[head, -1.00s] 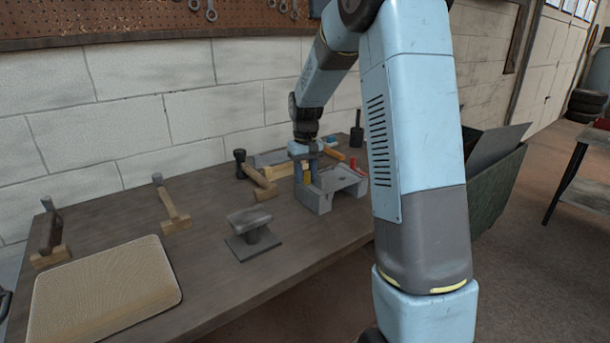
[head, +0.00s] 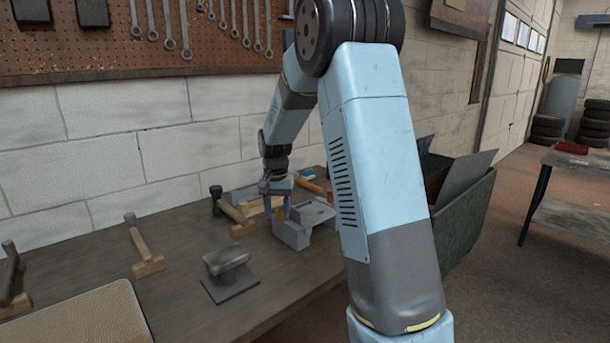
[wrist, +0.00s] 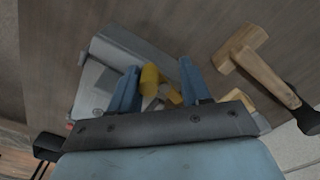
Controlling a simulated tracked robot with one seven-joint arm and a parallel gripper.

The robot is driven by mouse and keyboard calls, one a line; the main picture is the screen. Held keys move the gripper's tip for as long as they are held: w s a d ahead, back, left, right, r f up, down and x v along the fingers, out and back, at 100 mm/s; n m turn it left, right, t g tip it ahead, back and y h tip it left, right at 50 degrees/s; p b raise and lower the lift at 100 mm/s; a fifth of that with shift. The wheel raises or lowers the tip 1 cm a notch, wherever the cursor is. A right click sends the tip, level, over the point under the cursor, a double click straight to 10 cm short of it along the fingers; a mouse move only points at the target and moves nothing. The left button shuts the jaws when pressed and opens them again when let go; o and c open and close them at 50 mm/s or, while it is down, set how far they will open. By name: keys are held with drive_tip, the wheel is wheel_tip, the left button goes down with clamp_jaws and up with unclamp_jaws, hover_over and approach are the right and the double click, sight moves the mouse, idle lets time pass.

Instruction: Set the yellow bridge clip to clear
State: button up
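The yellow bridge clip (wrist: 150,78) shows in the wrist view between my gripper's two blue fingers, nearer the left one. A second yellow piece (wrist: 174,95) lies just right of it; I cannot tell whether both are one part. My gripper (wrist: 160,72) is open, its fingers apart, with visible space at the right finger. In the head view my gripper (head: 277,208) points down at the grey bench fixture (head: 292,236), at its left end. The clip is mostly hidden there behind the fingers, and its setting cannot be read.
A grey block on a plate (head: 229,272) stands in front. A tan mat (head: 85,318) lies front left. A green bin (head: 462,210) stands right of the bench.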

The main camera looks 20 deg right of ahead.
wheel_tip(320, 180, up, 14)
drive_tip(key=w+a+m, duration=0.2)
drive_tip(key=m, duration=0.7)
drive_tip(key=s+r+n+t, duration=0.2)
drive_tip(key=s+n, duration=0.3)
drive_tip(key=s, duration=0.8)
drive_tip(key=s+r+n+t, duration=0.1)
drive_tip(key=s+r+n, duration=0.3)
drive_tip(key=s, duration=0.9)
drive_tip(key=shift+s+d+n+t, duration=0.15)
drive_tip(key=shift+d+n+t, duration=0.25)
drive_tip(key=shift+n, duration=0.2)
